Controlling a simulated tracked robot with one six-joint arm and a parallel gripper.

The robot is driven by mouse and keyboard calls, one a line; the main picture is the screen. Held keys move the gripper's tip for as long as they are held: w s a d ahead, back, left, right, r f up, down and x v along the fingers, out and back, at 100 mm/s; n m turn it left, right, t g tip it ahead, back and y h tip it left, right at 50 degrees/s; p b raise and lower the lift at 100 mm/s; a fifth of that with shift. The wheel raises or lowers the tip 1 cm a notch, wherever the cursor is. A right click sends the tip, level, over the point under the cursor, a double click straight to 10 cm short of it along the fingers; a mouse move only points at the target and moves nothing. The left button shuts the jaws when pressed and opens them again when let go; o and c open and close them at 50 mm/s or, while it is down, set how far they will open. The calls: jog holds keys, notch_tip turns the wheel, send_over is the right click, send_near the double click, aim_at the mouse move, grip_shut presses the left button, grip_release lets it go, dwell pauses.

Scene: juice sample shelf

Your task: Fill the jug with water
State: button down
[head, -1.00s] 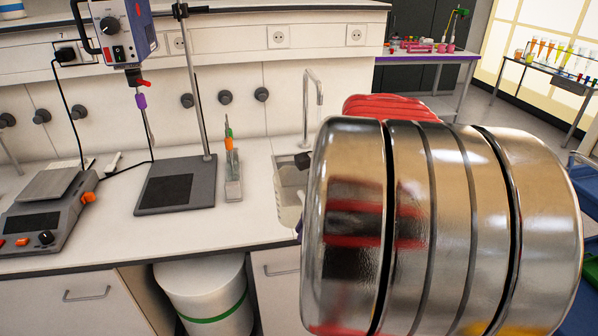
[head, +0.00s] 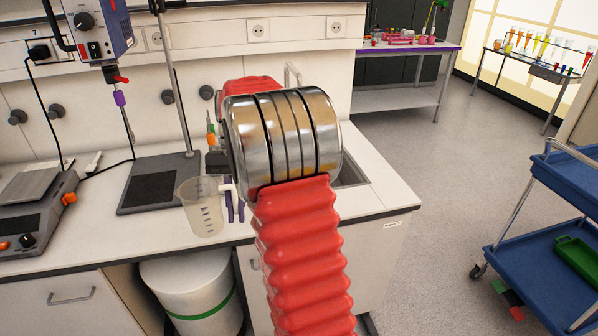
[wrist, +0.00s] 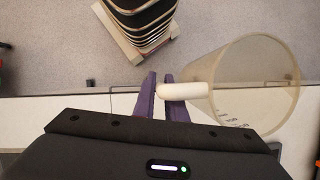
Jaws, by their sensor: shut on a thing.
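The jug (head: 203,208) is clear plastic with dark graduation marks and a white handle. In the head view it is upright in front of the counter's front edge, left of my arm. My gripper (head: 235,206) has purple fingers and is shut on the jug's handle. In the wrist view the fingers (wrist: 160,97) pinch the white handle, with the jug body (wrist: 255,85) to their right. I see no water in the jug. The sink (head: 352,172) shows only in part behind my arm. Only the top of the tap (head: 292,74) shows above my wrist.
A stirrer stand base (head: 152,185) and a scale (head: 35,215) stand on the counter to the left. A white bin (head: 192,290) with a green band sits below. A blue cart (head: 545,250) stands at the right, with open floor before it.

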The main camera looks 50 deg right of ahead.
aim_at(195, 228)
jog(key=w+a+f+n, duration=0.1)
jog(key=w+a, duration=0.1)
jog(key=a, duration=0.1)
jog(key=w+a+f+n+g+h, duration=0.1)
jog(key=w+a+f+n, duration=0.2)
jog(key=w+a, duration=0.1)
jog(key=a, duration=0.1)
jog(key=shift+w+a+f+n, duration=0.3)
jog(key=shift+w+f+n, duration=0.05)
jog(key=shift+w+n, duration=0.05)
jog(key=w+a+f+n+h, duration=0.1)
jog(key=a+f+n, duration=0.1)
jog(key=a, duration=0.4)
jog(key=w+a+f+n, duration=0.1)
jog(key=w+a+f, duration=0.1)
jog(key=a+f, duration=0.2)
jog(key=a, duration=0.2)
jog(key=shift+a+n+g+h, duration=0.3)
jog(key=shift+n+g+h, duration=0.1)
jog(key=shift+w, duration=0.1)
